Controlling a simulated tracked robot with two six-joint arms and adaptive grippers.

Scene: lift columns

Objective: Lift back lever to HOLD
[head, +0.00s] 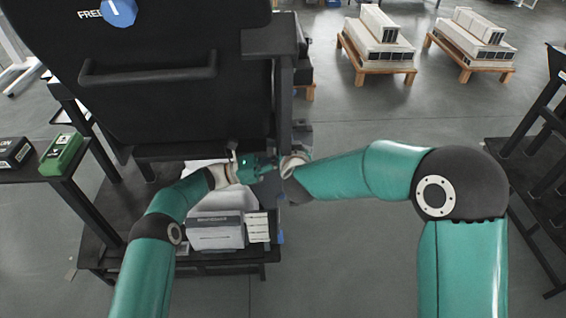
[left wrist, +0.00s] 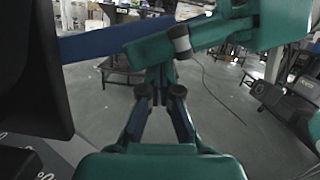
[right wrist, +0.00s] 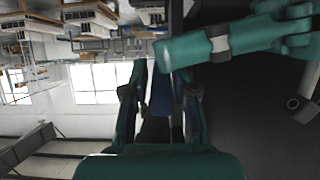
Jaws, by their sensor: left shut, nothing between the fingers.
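My left gripper (head: 262,168) is at the lower right edge of a large black machine, close beside my right gripper. In the left wrist view its fingers (left wrist: 161,92) come together with nothing between them. My right gripper (head: 287,166) reaches in from the right. In the right wrist view its fingers (right wrist: 163,90) stand apart with a dark blue piece (right wrist: 161,98) between them; whether they press on it I cannot tell. A blue bar (left wrist: 105,42) runs to the right gripper in the left wrist view. It may be the lever; no HOLD marking is readable.
The black machine panel (head: 160,110) has a black handle (head: 150,70) and a round blue knob (head: 118,10). A white box (head: 215,232) sits low behind my left arm. A green case (head: 62,154) is at left.

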